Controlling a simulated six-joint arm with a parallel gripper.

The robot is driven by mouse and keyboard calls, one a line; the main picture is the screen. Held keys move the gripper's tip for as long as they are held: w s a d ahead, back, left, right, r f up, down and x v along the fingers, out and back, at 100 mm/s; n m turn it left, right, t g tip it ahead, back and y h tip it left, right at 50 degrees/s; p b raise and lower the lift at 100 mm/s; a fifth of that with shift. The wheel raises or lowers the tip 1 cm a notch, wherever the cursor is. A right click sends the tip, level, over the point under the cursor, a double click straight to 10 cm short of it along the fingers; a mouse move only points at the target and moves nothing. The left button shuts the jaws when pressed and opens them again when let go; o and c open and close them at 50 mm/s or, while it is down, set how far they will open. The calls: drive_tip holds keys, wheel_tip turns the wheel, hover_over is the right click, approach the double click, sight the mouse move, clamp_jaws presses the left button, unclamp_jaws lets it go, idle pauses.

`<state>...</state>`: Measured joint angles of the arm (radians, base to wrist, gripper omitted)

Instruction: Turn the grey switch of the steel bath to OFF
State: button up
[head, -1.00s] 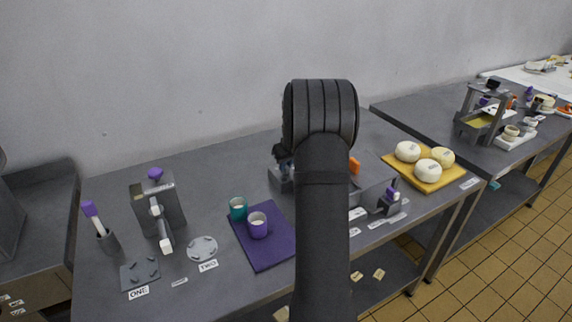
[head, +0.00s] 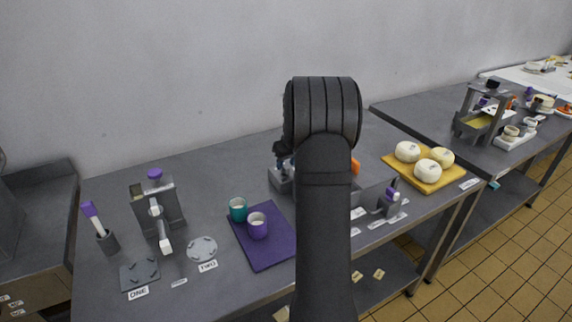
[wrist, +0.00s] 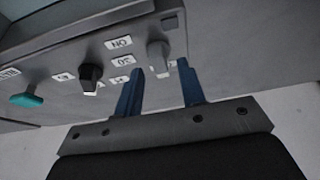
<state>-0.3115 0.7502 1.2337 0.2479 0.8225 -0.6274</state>
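In the wrist view the front panel of the steel bath (wrist: 210,40) fills the upper part, with its labels upside down. Another label beside the switch is partly hidden by a finger. My gripper (wrist: 160,68) is open, with its two blue fingers on either side of the switch's lever; I cannot tell whether they touch it. In the head view my arm hides the gripper, the switch and much of the bath (head: 372,196).
A black knob (wrist: 90,74) and a teal knob (wrist: 27,100) sit left of the switch on the panel. In the head view a yellow board (head: 452,181) with white and yellow rounds stands right of the bath. A purple mat (head: 262,250) with two cups lies left of my arm.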

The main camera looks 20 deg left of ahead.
drive_tip(key=v, duration=1.6)
drive_tip(key=shift+a, duration=0.1)
drive_tip(key=x, duration=1.7)
drive_tip(key=shift+f, duration=0.25)
